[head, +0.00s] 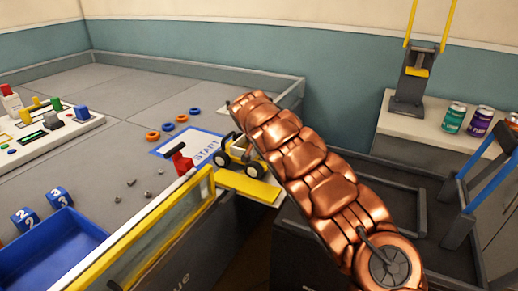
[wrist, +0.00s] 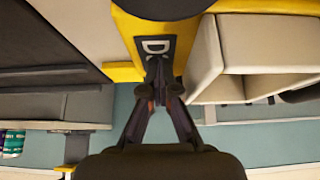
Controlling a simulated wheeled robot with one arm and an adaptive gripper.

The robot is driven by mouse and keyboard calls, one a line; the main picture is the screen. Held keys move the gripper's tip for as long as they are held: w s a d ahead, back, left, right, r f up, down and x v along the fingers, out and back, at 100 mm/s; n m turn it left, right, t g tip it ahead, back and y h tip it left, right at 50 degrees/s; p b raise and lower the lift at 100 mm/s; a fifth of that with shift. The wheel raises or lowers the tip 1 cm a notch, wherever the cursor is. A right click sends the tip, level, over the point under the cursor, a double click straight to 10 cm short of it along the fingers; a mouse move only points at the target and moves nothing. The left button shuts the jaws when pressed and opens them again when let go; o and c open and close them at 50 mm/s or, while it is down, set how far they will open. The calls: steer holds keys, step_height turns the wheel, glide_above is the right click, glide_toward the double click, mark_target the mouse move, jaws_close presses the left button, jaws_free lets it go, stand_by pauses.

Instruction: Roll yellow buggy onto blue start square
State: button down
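The yellow buggy (head: 238,151), with dark wheels, stands in the head view at the right edge of the blue-outlined start square (head: 190,148), marked START. My arm hides its right side. I cannot tell whether its left wheels are over the blue line. In the head view my arm reaches past the buggy, and my gripper cannot be made out.
A yellow plate (head: 247,187) lies at the table edge in front of the buggy. A red handle (head: 180,160) and a yellow-railed panel (head: 150,225) stand nearer. Blue and orange rings (head: 168,128) lie behind the square. A blue tray (head: 55,255) is at lower left.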

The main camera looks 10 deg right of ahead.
mark_target(245, 148)
steer(key=shift+w+a+f, duration=0.2)
steer(key=shift+w+a, duration=0.15)
steer(key=shift+a, duration=0.2)
steer(key=shift+w+a+f, duration=0.15)
steer(key=shift+w+a, duration=0.15)
steer(key=shift+a, duration=0.25)
steer(key=shift+a+p, duration=0.15)
steer(key=shift+p, duration=0.15)
steer(key=shift+w+a+p, duration=0.5)
steer(key=shift+w+a, duration=0.15)
steer(key=shift+a, duration=0.15)
steer(key=shift+w+a+r+p, duration=0.15)
steer(key=shift+w+a+p, duration=0.15)
steer(key=shift+a+p, duration=0.1)
steer(key=shift+w+a+p, duration=1)
steer(key=shift+a+p, duration=0.3)
steer(key=shift+p, duration=0.45)
steer(key=shift+w+a+p, duration=0.25)
steer(key=shift+p, duration=0.25)
steer(key=shift+d, duration=0.15)
